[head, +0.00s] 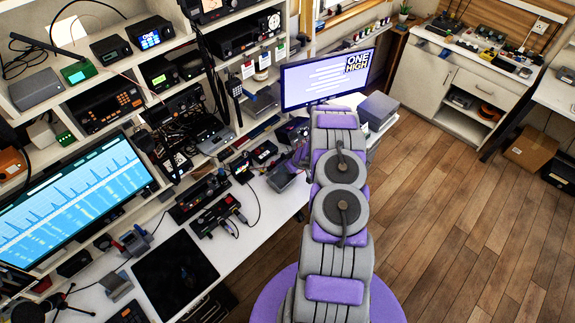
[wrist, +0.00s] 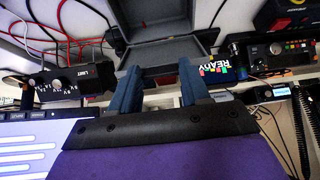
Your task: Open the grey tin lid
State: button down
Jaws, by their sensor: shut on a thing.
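The grey tin (wrist: 170,46) is at the top middle of the wrist view. Its dark inner faces show as two panels that meet at a fold, so the lid appears raised; how far it is open is unclear. My gripper (wrist: 158,72) has its two blue fingers at the tin's near edge, shut on a grey part between them that looks like the lid's edge. In the head view the grey tin (head: 281,178) is on the desk just left of my arm. My arm hides the gripper there.
A lit monitor (head: 325,80) stands behind the tin. Black radio gear (head: 220,215) and cables lie on the desk to the left. In the wrist view, a black box with knobs (wrist: 58,84) is left of the tin and a radio (wrist: 280,50) is right.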

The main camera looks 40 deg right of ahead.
dwell(0.4)
jog(key=c, duration=0.5)
grip_release()
jog(key=shift+r, duration=0.1)
jog(key=v, duration=1.7)
jog(key=shift+c, duration=0.2)
